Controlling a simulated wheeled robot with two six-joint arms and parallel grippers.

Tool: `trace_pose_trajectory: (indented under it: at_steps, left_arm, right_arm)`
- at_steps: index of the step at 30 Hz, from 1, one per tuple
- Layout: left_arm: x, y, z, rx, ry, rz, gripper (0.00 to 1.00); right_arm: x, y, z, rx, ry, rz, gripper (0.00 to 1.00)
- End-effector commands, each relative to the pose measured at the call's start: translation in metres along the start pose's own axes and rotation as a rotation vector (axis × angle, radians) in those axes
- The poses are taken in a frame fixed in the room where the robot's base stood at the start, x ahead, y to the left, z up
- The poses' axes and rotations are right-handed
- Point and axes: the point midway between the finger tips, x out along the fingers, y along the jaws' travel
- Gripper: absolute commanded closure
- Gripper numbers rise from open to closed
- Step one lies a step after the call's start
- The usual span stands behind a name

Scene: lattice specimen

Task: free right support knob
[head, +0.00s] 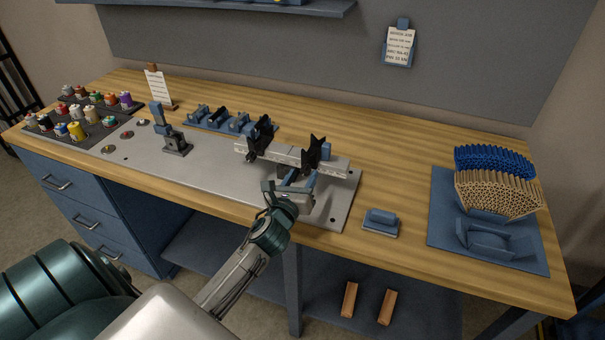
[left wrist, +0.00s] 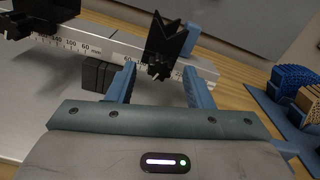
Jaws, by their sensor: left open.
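A metal rail (head: 340,168) with a printed scale carries two black V-shaped supports. The right support (head: 313,152) stands on the rail's right half, and the left support (head: 259,137) farther left. In the left wrist view, the right support (left wrist: 163,45) rises in front of my fingers, and a small dark knob (left wrist: 155,74) seems to show at its lower front. My left gripper (head: 290,183) is open in front of the rail. In the left wrist view, my blue fingers (left wrist: 160,72) stand either side of the support's lower part; contact is not visible. My right gripper is out of view.
The rail stands on a grey metal plate (head: 232,175). A small clamp post (head: 175,146) and blue holders (head: 208,117) are to the left. Thread spools (head: 76,130) are at far left. A blue block (head: 381,221) and a blue tray (head: 445,205) are on the right.

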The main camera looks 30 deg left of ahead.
Motion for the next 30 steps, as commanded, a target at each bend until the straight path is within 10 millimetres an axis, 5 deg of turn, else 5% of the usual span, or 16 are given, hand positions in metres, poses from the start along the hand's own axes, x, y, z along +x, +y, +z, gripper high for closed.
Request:
trace_pose_trajectory:
  at_steps: [11, 19, 30]
  left_arm:
    - [0.008, 0.0, 0.0, 0.0, 0.0, 0.0, 0.53]
    - [0.008, 0.0, 0.0, 0.0, 0.0, 0.0, 0.98]
    - [0.008, 0.0, 0.0, -0.062, 0.0, 0.0, 0.98]
  right_arm:
    - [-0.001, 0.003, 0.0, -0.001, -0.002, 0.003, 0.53]
    - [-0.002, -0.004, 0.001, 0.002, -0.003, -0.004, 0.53]
    - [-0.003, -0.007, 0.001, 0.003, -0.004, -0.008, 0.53]
